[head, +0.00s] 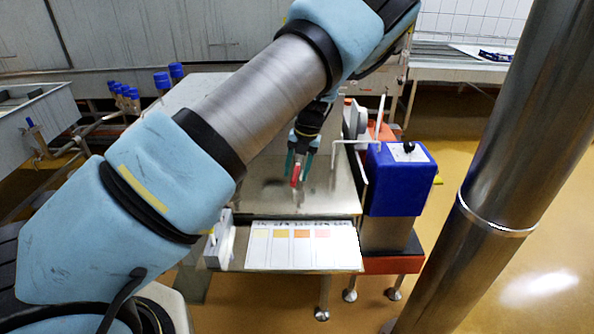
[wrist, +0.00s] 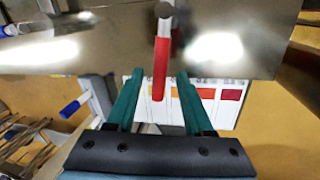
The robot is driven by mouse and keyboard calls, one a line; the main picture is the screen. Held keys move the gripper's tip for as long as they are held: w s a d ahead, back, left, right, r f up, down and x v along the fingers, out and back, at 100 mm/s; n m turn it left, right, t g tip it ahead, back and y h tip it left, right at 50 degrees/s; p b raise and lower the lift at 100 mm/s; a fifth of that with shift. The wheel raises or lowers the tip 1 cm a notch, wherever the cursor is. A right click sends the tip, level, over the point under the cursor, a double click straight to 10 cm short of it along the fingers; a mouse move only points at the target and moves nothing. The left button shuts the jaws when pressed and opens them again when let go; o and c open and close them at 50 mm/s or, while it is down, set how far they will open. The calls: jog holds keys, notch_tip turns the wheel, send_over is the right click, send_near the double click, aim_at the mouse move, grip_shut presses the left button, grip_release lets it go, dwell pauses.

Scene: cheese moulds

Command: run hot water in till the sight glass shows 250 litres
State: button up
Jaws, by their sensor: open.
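A red-handled lever (wrist: 161,60) stands out from a steel surface, its grip between my gripper's fingers in the wrist view. The same red handle (head: 295,175) shows in the head view over the steel top. My gripper (head: 298,166) has teal fingers, spread on either side of the handle with a gap to each in the wrist view (wrist: 160,75). The fingers are open. I cannot make out a sight glass, a water level or any running water; my arm covers much of the head view.
A card with coloured patches (head: 302,250) lies at the steel top's near edge. A blue box (head: 398,180) stands to the right, beside a bent metal rod. A thick steel column (head: 490,170) rises at the right. Several blue-handled valves (head: 162,80) are at the left.

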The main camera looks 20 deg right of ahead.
notch_tip(320, 180, up, 11)
jog(key=s+d+b, duration=0.1)
jog(key=b, duration=0.2)
jog(key=shift+d+f, duration=0.2)
jog(key=shift+d, duration=0.15)
jog(key=shift+s, duration=0.1)
dwell(4.0)
